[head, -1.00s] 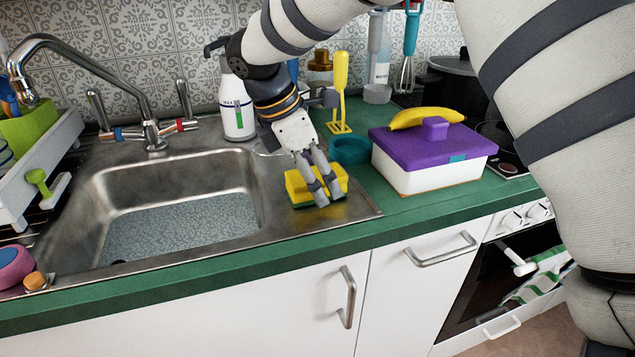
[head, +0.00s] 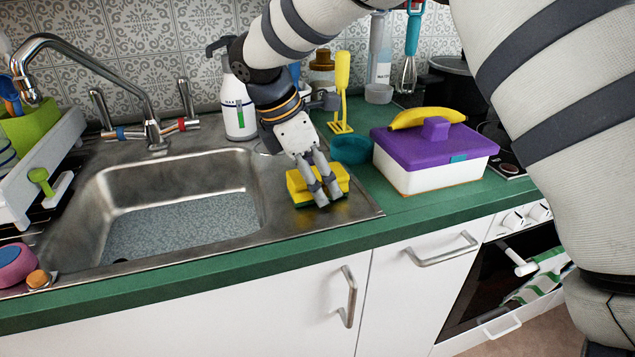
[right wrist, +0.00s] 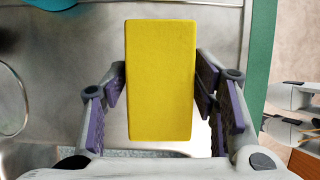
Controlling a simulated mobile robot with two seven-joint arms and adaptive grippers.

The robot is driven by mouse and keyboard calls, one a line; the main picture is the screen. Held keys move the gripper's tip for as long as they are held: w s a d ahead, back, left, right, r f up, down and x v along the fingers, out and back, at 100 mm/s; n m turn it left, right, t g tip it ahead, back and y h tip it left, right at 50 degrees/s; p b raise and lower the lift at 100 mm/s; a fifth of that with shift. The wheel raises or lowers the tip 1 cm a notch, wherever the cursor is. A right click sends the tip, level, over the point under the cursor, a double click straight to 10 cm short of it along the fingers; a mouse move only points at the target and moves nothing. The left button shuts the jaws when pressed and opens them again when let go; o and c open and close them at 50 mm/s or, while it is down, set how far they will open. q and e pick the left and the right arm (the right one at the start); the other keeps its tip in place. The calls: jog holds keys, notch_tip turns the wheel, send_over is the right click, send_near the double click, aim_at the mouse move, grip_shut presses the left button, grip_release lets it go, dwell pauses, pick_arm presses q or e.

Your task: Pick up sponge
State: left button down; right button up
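The yellow sponge (head: 299,190) with a green underside is at the right side of the steel sink surround, near the counter's front edge. In the right wrist view the sponge (right wrist: 160,80) fills the middle, its long side running up the picture. My right gripper (head: 329,199) reaches down over it. In the right wrist view the fingers (right wrist: 160,85) stand on both long sides, their purple pads against its edges, so it looks shut on the sponge. No clear lift shows.
The sink basin (head: 185,222) lies left of the sponge. A teal bowl (head: 351,151) and a white box with a purple lid (head: 434,171) stand to the right. A soap bottle (head: 237,108) and a yellow utensil (head: 342,85) stand behind.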

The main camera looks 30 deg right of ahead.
aim_at(317, 173)
jog(key=c, duration=0.4)
jog(key=shift+r, duration=0.3)
notch_tip(317, 173, up, 4)
jog(key=shift+f, duration=0.25)
jog(key=s+a+r, duration=0.2)
jog(key=s+r, duration=0.1)
jog(key=s+a+r, duration=0.3)
jog(key=s, duration=0.1)
jog(key=s+a+r, duration=0.3)
jog(key=s, duration=0.1)
jog(key=shift+s+a+r, duration=0.1)
jog(key=shift+a+r, duration=0.1)
